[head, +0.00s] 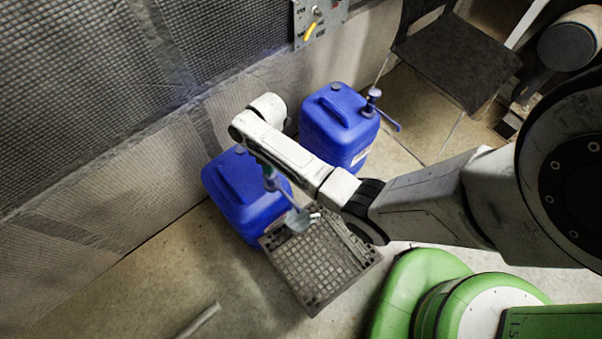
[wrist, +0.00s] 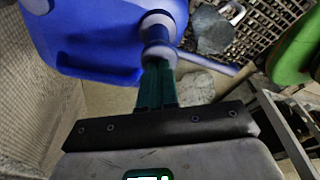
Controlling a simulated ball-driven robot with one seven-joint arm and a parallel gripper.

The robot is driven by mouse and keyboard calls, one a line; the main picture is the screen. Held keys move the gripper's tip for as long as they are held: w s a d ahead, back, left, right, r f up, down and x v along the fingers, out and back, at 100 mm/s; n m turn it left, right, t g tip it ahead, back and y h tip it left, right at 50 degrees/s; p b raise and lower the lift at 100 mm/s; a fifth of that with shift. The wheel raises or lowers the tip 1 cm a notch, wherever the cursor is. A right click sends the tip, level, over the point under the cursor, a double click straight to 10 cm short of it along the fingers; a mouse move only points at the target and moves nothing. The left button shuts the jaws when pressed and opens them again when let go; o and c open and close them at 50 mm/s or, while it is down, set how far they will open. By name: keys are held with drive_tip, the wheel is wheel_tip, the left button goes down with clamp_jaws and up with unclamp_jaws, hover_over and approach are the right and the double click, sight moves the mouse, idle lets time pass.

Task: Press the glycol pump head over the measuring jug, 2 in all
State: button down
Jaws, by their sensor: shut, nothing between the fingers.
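A blue canister (head: 232,208) stands under my arm in the head view and fills the upper left of the wrist view (wrist: 90,40). Its pump head (wrist: 158,28) is blue-grey, with a spout (wrist: 212,61) reaching out to the side. The measuring jug (head: 299,221) is small and greyish, by the spout's end on the grate; it also shows in the wrist view (wrist: 210,30). My gripper (wrist: 158,68) is shut and empty, its green fingertips right at the pump head. I cannot tell whether they touch. In the head view my gripper (head: 268,178) is partly hidden.
A second blue canister (head: 338,130) with its own pump (head: 374,100) stands behind to the right. The grate (head: 318,262) lies on the floor before the near canister. A mesh wall (head: 90,90) runs along the left. A dark chair (head: 455,60) stands at the back.

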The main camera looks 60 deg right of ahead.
drive_tip(key=shift+r+p, duration=2.25)
drive_tip(key=shift+r, duration=0.05)
drive_tip(key=shift+f, duration=0.2)
drive_tip(key=shift+f+b, duration=1.75)
drive_tip(key=shift+f, duration=0.55)
drive_tip(key=shift+r, duration=0.1)
drive_tip(key=shift+r+p, duration=2.35)
drive_tip(key=shift+p, duration=0.15)
drive_tip(key=shift+r, duration=0.1)
